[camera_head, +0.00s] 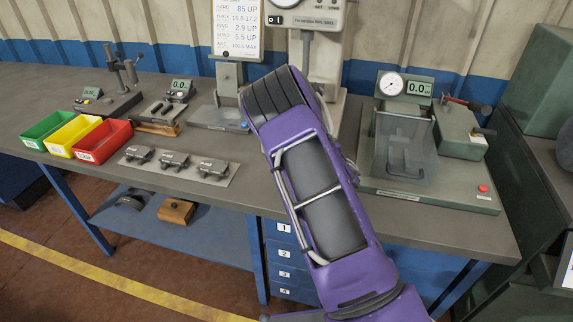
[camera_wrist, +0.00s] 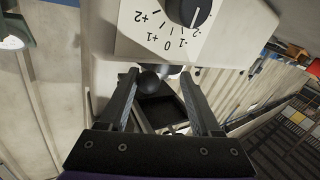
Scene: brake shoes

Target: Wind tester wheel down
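The bench tester (camera_head: 318,18) stands at the back of the bench, a pale machine with a dial and a small display. My purple arm covers its lower part in the head view, and I cannot make out a whole wheel there. In the wrist view the pale tester body (camera_wrist: 98,45) fills the middle, with a black dial knob on a scale (camera_wrist: 160,38) from +2 to -2. My gripper (camera_wrist: 158,75) is open, its two fingers apart. A dark round knob (camera_wrist: 149,82) shows between the fingertips, nearer the left finger; contact cannot be told. The head view hides my gripper.
A gauge with a clear guard (camera_head: 404,140) stands right of my arm. Green, yellow and red bins (camera_head: 100,142) and a plate with several brake shoes (camera_head: 180,165) are at left. Small gauges (camera_head: 178,92) stand behind.

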